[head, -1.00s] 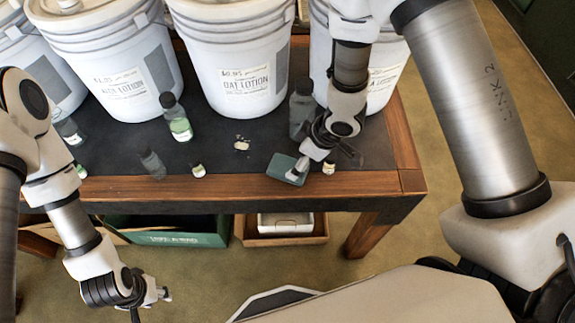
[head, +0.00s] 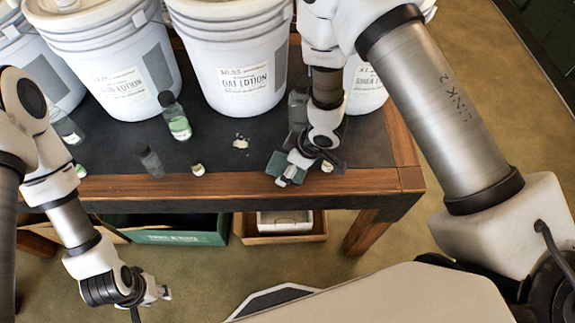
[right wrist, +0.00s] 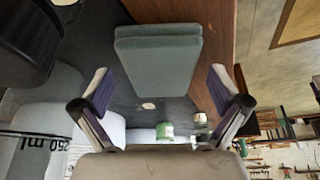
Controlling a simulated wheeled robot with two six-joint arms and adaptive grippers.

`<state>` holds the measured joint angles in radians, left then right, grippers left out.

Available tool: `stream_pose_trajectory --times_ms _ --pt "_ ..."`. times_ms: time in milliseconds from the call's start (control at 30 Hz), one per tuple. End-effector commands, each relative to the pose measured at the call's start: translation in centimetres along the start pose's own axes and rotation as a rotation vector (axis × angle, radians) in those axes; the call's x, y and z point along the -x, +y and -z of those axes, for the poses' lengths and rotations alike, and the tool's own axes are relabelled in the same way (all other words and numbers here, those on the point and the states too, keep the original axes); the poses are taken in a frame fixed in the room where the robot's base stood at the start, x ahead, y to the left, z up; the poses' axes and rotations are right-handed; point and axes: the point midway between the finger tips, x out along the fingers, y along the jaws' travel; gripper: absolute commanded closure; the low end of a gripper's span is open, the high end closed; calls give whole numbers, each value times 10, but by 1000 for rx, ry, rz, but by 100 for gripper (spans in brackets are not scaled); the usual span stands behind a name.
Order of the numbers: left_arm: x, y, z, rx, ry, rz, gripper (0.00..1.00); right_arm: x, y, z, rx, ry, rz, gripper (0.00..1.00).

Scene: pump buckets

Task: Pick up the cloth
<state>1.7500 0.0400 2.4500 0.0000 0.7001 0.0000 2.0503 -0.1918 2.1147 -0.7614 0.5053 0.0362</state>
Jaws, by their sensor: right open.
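The cloth (head: 279,165) is a folded dark green pad lying on the dark tabletop near its front wooden edge. My right gripper (head: 308,170) is just above the table at the cloth's right side and hides part of it. In the right wrist view the cloth (right wrist: 160,58) shows ahead of the fingers, centred between them. The right gripper (right wrist: 160,90) is open, with nothing between its fingertips. My left gripper (head: 150,301) hangs empty in front of the table at the lower left; its opening is unclear.
White lotion buckets (head: 235,60) stand along the back. A green-labelled bottle (head: 175,118), a dark bottle (head: 150,160) and a small jar (head: 198,170) stand left of the cloth. A grey bottle (head: 297,108) is close behind the right gripper. Boxes (head: 170,237) sit below the table.

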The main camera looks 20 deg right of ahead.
Motion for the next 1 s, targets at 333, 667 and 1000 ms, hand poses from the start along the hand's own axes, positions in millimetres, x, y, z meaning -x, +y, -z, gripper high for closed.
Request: stream_pose_trajectory --times_ms 333,667,1000 --pt "0 0 0 0 0 0 60 -1 0 0 0 0 0 20" --pt "0 0 0 0 0 0 60 -1 0 0 0 -1 0 66" --pt "6 0 0 0 0 0 60 9 0 3 -1 -1 0 66"
